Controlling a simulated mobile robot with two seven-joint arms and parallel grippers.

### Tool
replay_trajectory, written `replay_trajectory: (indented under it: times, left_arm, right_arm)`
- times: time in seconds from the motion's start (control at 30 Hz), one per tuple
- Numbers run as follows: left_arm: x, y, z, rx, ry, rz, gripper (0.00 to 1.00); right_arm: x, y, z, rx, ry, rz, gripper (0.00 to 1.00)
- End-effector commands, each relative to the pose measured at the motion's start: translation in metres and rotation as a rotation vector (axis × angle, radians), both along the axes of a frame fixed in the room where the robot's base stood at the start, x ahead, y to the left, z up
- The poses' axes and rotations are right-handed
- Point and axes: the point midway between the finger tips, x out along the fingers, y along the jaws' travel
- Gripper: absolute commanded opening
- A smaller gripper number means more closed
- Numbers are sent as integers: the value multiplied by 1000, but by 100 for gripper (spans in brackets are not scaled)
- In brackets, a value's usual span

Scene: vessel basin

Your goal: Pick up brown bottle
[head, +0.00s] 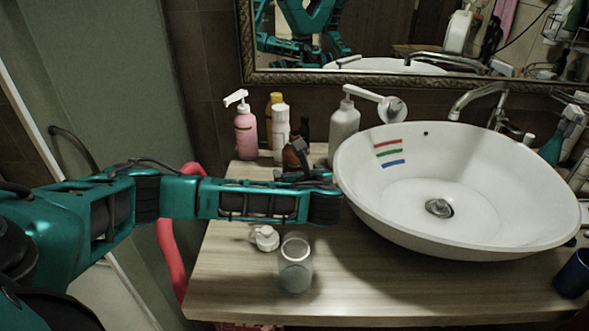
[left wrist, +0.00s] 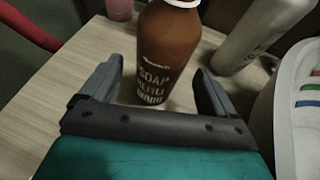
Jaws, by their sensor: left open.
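The brown bottle (left wrist: 167,50) stands upright on the wooden counter in the left wrist view, with white lettering on its front and a pale top cut off by the frame edge. In the head view only part of the brown bottle (head: 291,156) shows behind my left gripper. My left gripper (left wrist: 158,85) is open, with one finger to each side of the bottle's lower part. The bottle stands at or just beyond the fingertips; I cannot tell whether they touch it. In the head view my left gripper (head: 300,172) is at the back of the counter. My right gripper is not in view.
A white basin (head: 365,190) stands close to the right of my left gripper. A pink pump bottle (head: 246,133), a white bottle (head: 281,135) and a grey pump bottle (head: 343,122) stand nearby. A glass (head: 295,266) and a small white pump (head: 266,238) are in front on the counter.

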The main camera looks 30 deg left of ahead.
Motion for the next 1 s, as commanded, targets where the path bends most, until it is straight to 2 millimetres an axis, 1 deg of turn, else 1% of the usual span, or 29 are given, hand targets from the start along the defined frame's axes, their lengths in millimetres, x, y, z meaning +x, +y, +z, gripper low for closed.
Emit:
replay_trajectory:
  times: [0.07,0.2,0.3,0.53,0.57,1.0]
  left_arm:
    - [8,11,-5,2,1,5,89]
    - [19,22,-11,0,0,3,89]
    - [23,26,-14,0,0,2,89]
    - [24,26,-14,-1,-1,0,89]
    - [24,26,-14,-1,-1,0,87]
    - [24,26,-14,-1,0,1,45]
  right_arm:
    - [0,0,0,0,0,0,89]
    - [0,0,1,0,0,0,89]
    - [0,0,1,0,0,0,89]
    - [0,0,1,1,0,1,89]
    - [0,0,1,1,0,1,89]
    - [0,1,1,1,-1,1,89]
